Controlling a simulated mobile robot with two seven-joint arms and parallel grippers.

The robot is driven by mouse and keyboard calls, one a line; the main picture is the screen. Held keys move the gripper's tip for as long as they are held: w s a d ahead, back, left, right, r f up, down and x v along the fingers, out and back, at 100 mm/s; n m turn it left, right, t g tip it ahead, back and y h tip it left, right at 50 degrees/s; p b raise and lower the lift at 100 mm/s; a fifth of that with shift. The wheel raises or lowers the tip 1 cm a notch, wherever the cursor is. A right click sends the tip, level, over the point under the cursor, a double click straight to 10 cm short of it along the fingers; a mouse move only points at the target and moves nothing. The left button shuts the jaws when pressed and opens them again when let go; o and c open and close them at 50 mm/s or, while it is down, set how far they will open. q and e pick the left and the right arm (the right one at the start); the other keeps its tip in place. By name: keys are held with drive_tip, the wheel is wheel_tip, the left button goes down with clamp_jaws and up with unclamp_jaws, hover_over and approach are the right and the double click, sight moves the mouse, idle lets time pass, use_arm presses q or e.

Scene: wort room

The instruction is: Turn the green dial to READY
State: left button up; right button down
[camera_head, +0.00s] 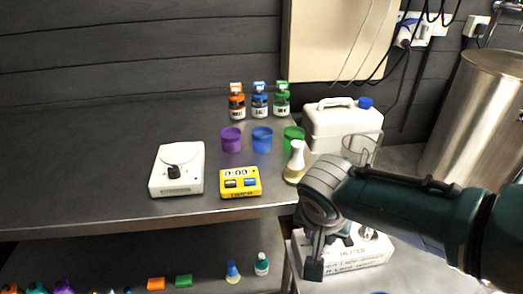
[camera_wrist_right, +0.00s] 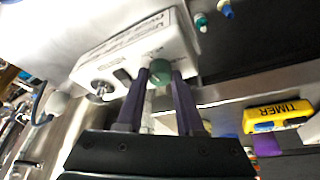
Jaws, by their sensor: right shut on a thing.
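The green dial (camera_wrist_right: 159,72) is on the face of a white box (camera_wrist_right: 132,45) in the right wrist view. In the head view the white box (camera_head: 365,255) sits at the lower right, with dark lettering on its front. My right gripper (camera_wrist_right: 160,76) has one purple finger on each side of the dial and is shut on it. In the head view my right gripper (camera_head: 325,245) is in front of the box, and its arm hides the dial. The dial's setting and the labels are too blurred to read. My left gripper is in neither view.
A silver knob (camera_wrist_right: 100,88) is beside the dial on the box. On the bench stand a yellow timer (camera_head: 240,183), a white flask (camera_head: 295,163), a white device (camera_head: 177,168) and a white jug (camera_head: 343,124). A large metal vessel (camera_head: 478,115) is at the right.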

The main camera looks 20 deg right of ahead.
drive_tip(key=shift+f+m+h+b, duration=0.1)
drive_tip(key=shift+m+h+b, duration=0.25)
drive_tip(key=shift+m, duration=0.65)
drive_tip(key=shift+g, duration=0.3)
drive_tip(key=shift+m, duration=0.3)
drive_tip(key=c, duration=0.5)
unclamp_jaws()
drive_tip(key=shift+c, duration=0.2)
